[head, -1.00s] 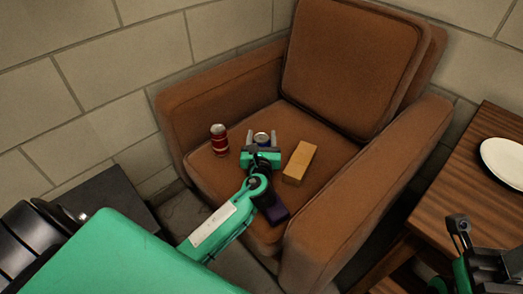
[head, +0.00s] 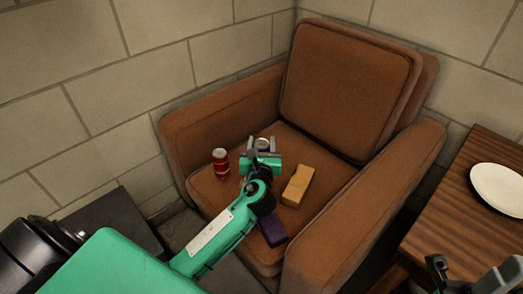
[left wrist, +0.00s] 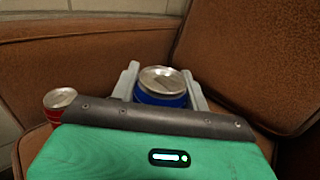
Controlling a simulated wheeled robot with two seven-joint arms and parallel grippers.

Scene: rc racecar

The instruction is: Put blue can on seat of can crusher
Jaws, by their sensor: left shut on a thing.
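The blue can (head: 262,143) stands upright on the seat of the brown armchair (head: 340,200). In the left wrist view the blue can (left wrist: 162,88) shows its silver top between two grey fingers. My left gripper (head: 263,147) is shut on the can, with one finger at each side. The can's lower part is hidden behind the gripper body. At the lower right of the head view, part of my right gripper (head: 470,280) shows, cut off by the picture edge. I cannot identify a can crusher in these frames.
A red can (head: 221,163) stands left of the gripper, close to it. A tan block (head: 297,185) lies to the right and a dark purple block (head: 273,231) nearer the front. A wooden table (head: 450,215) with a white plate (head: 499,187) is at right. The armchair's arms and back enclose the seat.

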